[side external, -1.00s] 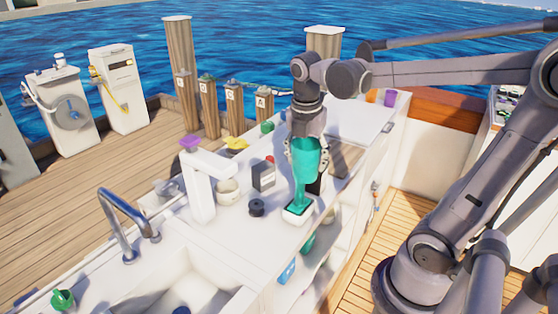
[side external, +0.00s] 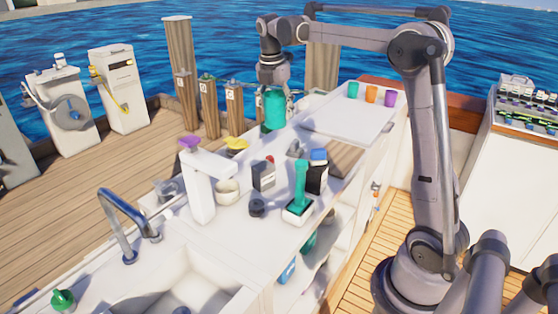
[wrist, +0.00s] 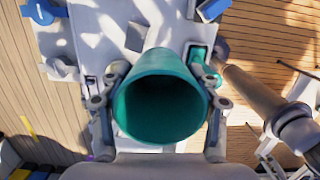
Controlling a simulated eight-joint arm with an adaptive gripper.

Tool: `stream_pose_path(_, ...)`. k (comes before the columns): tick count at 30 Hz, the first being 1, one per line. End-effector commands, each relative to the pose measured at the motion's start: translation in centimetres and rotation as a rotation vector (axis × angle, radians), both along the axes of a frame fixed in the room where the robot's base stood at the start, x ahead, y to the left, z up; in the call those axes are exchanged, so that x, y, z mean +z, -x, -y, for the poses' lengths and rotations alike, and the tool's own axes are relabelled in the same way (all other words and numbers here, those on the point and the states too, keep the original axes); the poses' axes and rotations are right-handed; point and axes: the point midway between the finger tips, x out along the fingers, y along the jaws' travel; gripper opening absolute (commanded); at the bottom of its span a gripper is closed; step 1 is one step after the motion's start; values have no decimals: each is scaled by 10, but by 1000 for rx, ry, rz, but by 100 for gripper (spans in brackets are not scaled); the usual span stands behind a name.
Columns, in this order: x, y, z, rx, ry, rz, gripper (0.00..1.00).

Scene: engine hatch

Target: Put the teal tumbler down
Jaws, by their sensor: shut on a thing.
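The teal tumbler (side external: 274,113) is held upright in my gripper (side external: 273,104), over the far end of the white counter near its left edge. In the wrist view the tumbler (wrist: 160,62) fills the middle, its open mouth facing the camera. The fingers of my gripper (wrist: 160,98) press on both sides of it. The tumbler's base is hidden in the wrist view, and I cannot tell whether it touches the counter.
The counter (side external: 235,240) holds a teal-handled item in a white holder (side external: 298,211), a dark box (side external: 263,176) and a black knob-like item (side external: 257,208). Teal (side external: 353,89), orange (side external: 371,94) and purple (side external: 390,98) cups stand at the far right. Wooden posts (side external: 180,75) rise behind.

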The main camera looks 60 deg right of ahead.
Motion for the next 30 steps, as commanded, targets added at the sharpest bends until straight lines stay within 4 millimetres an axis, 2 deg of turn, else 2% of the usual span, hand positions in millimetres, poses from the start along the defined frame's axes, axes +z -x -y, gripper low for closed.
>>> stream_pose_path(1,-2,-10,10,-8,0,0,30)
stream_pose_path(6,-11,-37,40,-29,0,-1,30)
stream_pose_path(17,-34,-70,86,-62,0,-2,30)
stream_pose_path(30,-119,-70,85,-62,0,-1,30)
